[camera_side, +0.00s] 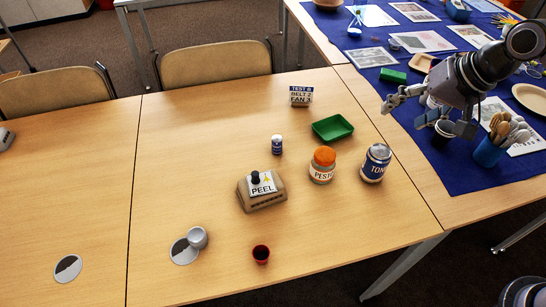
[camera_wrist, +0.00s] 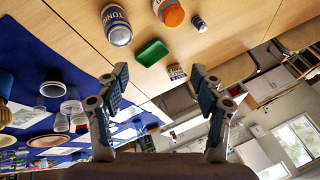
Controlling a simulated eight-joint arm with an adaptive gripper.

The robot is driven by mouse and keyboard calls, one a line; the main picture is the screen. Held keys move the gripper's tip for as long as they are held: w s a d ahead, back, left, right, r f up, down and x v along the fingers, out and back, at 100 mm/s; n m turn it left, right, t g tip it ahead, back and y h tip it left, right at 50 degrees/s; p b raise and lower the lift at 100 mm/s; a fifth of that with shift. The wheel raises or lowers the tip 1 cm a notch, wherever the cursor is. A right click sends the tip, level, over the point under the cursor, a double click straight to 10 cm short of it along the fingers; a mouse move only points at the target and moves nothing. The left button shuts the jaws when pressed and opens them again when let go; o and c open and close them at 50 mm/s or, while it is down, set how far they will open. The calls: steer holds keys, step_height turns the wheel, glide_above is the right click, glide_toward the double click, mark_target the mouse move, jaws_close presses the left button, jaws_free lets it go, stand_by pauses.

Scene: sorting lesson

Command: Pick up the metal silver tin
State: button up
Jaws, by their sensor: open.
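A small silver metal tin (camera_side: 197,238) sits on the wooden table at the front left in the side view, at the edge of a round white and dark disc (camera_side: 184,251). I do not make out the tin in the wrist view. My gripper (camera_side: 405,112) is open and empty above the blue cloth at the right, far from the tin. Its two spread fingers show in the wrist view (camera_wrist: 158,75) with nothing between them.
On the wooden table (camera_side: 170,150) stand a PEEL box (camera_side: 264,188), orange-lidded jar (camera_side: 322,165), blue TONIC can (camera_side: 375,163), small blue can (camera_side: 277,144), green tray (camera_side: 332,128) and red cup (camera_side: 261,254). A utensil cup (camera_side: 490,150) is near my arm.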

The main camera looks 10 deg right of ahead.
steer(key=w+a+f+m+g+y, duration=0.1)
steer(key=w+a+m, duration=0.15)
steer(key=a, duration=0.35)
steer(key=w+a+f+m+g, duration=0.1)
steer(key=w+a, duration=0.2)
steer(key=a, duration=0.3)
steer(key=m+g+y, duration=0.1)
steer(key=m+g, duration=0.3)
steer(key=m, duration=0.3)
glide_toward(199, 234)
steer(key=x, duration=0.4)
steer(key=shift+d, duration=0.1)
steer(key=shift+x, duration=3.25)
steer(key=c, duration=1.2)
